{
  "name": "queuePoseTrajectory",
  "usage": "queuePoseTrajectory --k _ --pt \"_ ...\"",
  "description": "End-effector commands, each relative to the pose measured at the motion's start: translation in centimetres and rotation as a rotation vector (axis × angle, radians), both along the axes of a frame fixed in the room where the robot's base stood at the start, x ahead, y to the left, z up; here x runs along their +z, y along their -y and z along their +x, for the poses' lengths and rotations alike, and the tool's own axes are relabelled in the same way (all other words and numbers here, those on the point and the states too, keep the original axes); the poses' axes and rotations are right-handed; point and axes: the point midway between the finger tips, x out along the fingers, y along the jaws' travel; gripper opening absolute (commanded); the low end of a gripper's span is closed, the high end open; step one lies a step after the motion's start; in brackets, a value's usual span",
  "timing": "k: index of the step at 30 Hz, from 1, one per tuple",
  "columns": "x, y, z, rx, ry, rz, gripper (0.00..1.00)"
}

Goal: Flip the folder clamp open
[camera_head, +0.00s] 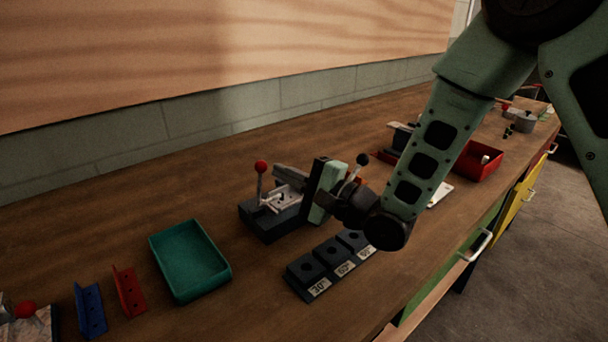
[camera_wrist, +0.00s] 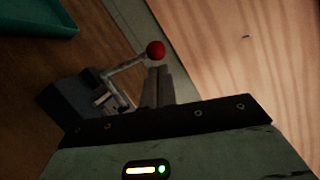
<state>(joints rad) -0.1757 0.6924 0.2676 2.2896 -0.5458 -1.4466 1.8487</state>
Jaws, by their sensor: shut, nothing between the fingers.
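The folder clamp is a metal toggle clamp (camera_head: 283,198) on a dark block (camera_head: 270,224), with a lever standing roughly upright and ending in a red ball (camera_head: 261,167). In the wrist view the red ball (camera_wrist: 155,50) shows just beyond my fingertips, and the dark block (camera_wrist: 65,105) lies to the left. My gripper (camera_head: 278,171) is shut and empty. It reaches in from the right, with its fingers close beside the lever. The wrist view shows the gripper fingers (camera_wrist: 158,72) together near the ball; I cannot tell whether they touch it. My gripper body hides the block's right part.
A black-ball lever (camera_head: 362,159) stands behind my wrist. In front is a dark block row labelled with angles (camera_head: 315,272). A teal tray (camera_head: 190,262), red bracket (camera_head: 128,292) and blue bracket (camera_head: 90,309) lie left. A red bin (camera_head: 482,164) is at right. A wall runs behind.

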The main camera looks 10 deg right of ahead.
Motion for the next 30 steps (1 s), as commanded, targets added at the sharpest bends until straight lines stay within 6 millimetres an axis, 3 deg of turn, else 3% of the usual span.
queuePoseTrajectory --k 30 --pt "0.63 -1.01 -0.49 0.000 0.056 -0.079 0.00"
